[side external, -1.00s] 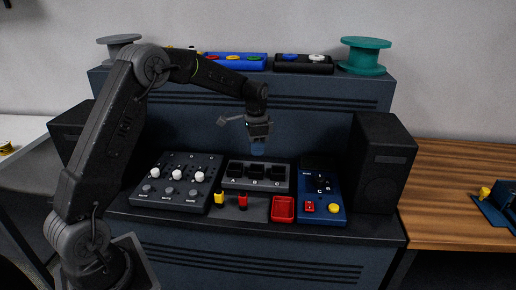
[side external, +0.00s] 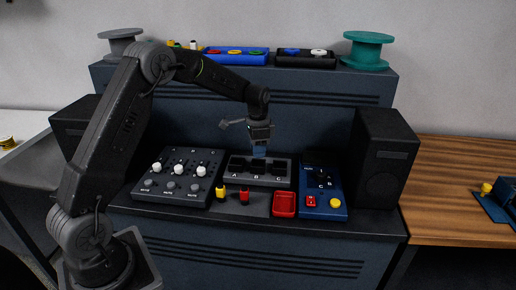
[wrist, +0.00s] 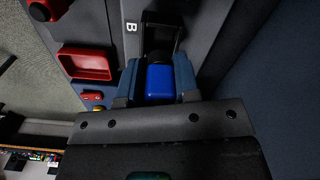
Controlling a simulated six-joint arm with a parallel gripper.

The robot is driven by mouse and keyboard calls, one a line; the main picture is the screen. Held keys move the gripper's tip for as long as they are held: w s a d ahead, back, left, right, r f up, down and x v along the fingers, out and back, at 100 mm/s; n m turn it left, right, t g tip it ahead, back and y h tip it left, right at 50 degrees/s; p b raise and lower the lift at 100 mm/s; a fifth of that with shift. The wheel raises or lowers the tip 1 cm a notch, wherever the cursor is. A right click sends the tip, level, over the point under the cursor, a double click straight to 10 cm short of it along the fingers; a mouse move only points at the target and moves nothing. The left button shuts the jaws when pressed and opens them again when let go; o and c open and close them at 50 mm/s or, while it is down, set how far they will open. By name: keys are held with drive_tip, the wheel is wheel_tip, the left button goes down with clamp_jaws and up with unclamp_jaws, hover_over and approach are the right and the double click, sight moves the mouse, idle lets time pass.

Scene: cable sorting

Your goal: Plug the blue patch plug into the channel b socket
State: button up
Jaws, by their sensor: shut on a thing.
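My gripper (side external: 259,152) is shut on the blue patch plug (wrist: 159,84), seen between the two blue fingers in the wrist view. In the side view the fingers hide the plug. The gripper is just above the dark socket block (side external: 228,178), over its middle part. The channel B socket (wrist: 162,33), beside its white letter B, is directly ahead of the plug in the wrist view. The plug's dark front end is at the near edge of that socket. I cannot tell whether it has entered.
A mixer panel (side external: 178,178) stands left. A blue switch box (side external: 322,190) and a speaker (side external: 385,160) stand right.

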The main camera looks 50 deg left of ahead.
drive_tip(key=shift+f, duration=0.2)
drive_tip(key=shift+f, duration=0.35)
drive_tip(key=shift+f, duration=1.25)
idle(0.9)
drive_tip(key=o, duration=1)
drive_tip(key=shift+s+f, duration=0.1)
drive_tip(key=shift+d, duration=0.15)
drive_tip(key=o, duration=0.3)
drive_tip(key=shift+r, duration=3.7)
